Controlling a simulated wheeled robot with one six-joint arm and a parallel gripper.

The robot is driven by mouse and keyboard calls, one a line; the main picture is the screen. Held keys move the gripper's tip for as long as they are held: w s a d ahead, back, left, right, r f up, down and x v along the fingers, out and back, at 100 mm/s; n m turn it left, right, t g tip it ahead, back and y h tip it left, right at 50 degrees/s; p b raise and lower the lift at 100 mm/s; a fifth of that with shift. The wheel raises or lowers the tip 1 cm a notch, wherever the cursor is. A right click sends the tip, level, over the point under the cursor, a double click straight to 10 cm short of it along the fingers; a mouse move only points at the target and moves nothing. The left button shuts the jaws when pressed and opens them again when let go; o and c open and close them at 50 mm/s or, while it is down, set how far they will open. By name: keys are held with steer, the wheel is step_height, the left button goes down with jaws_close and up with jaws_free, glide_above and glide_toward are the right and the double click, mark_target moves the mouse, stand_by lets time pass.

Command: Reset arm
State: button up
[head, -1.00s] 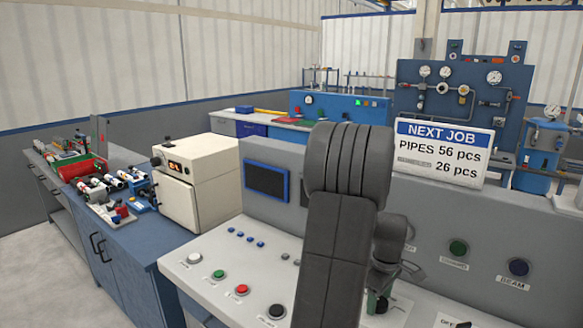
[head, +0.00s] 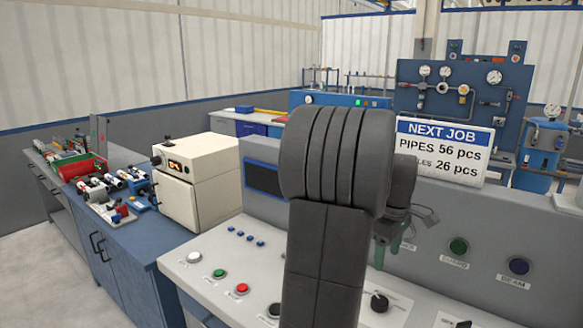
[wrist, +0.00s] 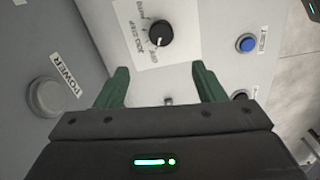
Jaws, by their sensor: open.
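My gripper (wrist: 160,88) shows in the wrist view with its two green fingers apart and nothing between them. It is above the grey control panel (wrist: 185,75), clear of the black rotary knob (wrist: 161,33). In the head view my dark arm stands in front of the panel and hides part of it. The gripper's green fingertips (head: 387,252) show partly behind the arm, above and near the rotary knob (head: 379,301).
A blue button (wrist: 246,44) and a grey button labelled POWER (wrist: 45,97) flank the knob. A NEXT JOB sign (head: 443,152) stands on top. A cream oven-like box (head: 196,180) stands left.

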mark_target(379, 299)
step_height(379, 299, down, 14)
steer(key=shift+s+f, duration=0.1)
steer(key=shift+f, duration=0.15)
steer(key=shift+r+m, duration=0.2)
steer(key=shift+m, duration=0.3)
steer(key=shift+m+p, duration=0.35)
steer(key=shift+m, duration=0.45)
steer(key=m, duration=0.5)
steer(key=shift+p, duration=0.3)
steer(key=m, duration=0.4)
steer(key=shift+d+p, duration=0.1)
steer(key=shift+p, duration=0.25)
steer(key=m, duration=0.4)
steer(key=shift+p, duration=0.4)
steer(key=shift+r+m, duration=0.3)
steer(key=shift+r, duration=0.55)
steer(key=shift+r, duration=0.1)
